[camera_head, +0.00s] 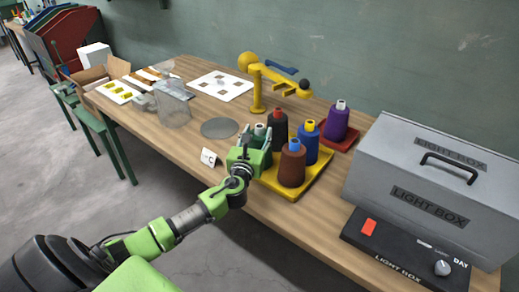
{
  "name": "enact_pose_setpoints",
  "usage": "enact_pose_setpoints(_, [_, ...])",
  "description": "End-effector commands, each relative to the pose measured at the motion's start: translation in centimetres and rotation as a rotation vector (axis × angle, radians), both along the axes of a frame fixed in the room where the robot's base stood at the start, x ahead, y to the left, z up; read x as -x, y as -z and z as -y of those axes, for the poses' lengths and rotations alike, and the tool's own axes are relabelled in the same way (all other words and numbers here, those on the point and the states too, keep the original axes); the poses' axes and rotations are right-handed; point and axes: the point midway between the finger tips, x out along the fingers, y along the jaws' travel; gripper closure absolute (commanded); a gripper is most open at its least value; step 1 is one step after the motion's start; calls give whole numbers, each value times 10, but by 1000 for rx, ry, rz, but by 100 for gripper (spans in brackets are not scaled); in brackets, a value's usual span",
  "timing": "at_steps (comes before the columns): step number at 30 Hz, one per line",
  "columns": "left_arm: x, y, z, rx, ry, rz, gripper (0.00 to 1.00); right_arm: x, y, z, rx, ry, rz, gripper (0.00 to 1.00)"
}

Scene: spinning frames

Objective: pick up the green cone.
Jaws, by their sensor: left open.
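The green cone (259,131) is a dark green yarn cone with a pale top. It stands at the left corner of a yellow tray (312,178) on the wooden table, partly hidden by my left gripper. My left gripper (251,143) is open and at the cone, in front of it and overlapping it in the view. I cannot tell whether the fingers touch it. My right gripper is not in view.
A purple cone (337,121) stands on a red tray. A yellow stand (257,90) rises behind. A grey light box (430,180) fills the right.

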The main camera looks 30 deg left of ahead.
Motion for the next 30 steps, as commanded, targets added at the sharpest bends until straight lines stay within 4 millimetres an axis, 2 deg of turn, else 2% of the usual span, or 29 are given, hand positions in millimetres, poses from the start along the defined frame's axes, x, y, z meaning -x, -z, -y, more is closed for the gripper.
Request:
enact_pose_setpoints(6, [-25,0,-9,2,-1,2,58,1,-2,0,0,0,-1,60])
enact_pose_setpoints(16, [-30,1,-10,2,1,1,58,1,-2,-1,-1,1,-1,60])
enact_pose_setpoints(21, [-30,1,-11,2,0,1,100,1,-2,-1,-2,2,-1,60])
enact_pose_setpoints(30, [-30,-2,-11,0,0,4,100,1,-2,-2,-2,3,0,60])
